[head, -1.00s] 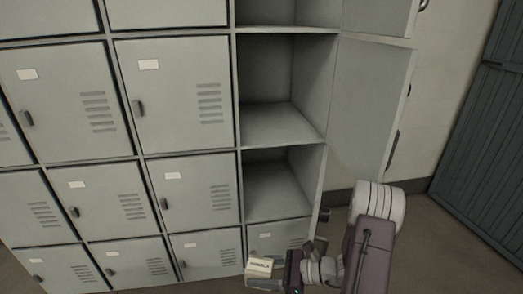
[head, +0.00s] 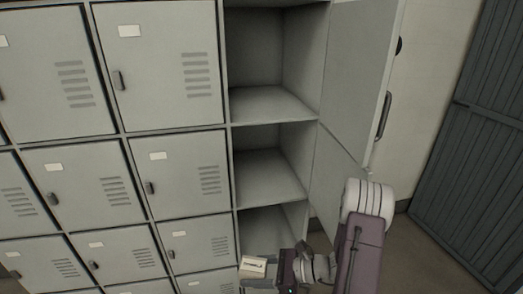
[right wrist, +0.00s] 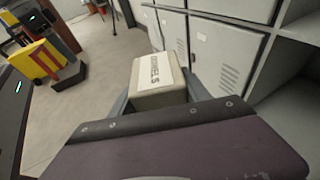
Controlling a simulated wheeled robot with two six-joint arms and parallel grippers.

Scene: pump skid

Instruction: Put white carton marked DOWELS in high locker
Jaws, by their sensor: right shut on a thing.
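The white carton (head: 250,264) has a pale label with dark lettering. It shows low in the head view, and in the right wrist view (right wrist: 160,96) its lettered top faces the camera. My right gripper (head: 272,270) is shut on it. The carton is in front of the locker bank, below the open compartments. The high locker (head: 275,100) stands open and looks empty, at the top of the open column. Its grey door (head: 355,65) is swung out to the right. My left gripper is not in view.
Two more open, empty-looking compartments lie below: a middle one (head: 268,180) and a lower one (head: 268,225). Another open door (head: 338,190) hangs on the right. Closed lockers (head: 160,70) fill the left. A yellow and red object (right wrist: 38,60) stands on the floor in the right wrist view.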

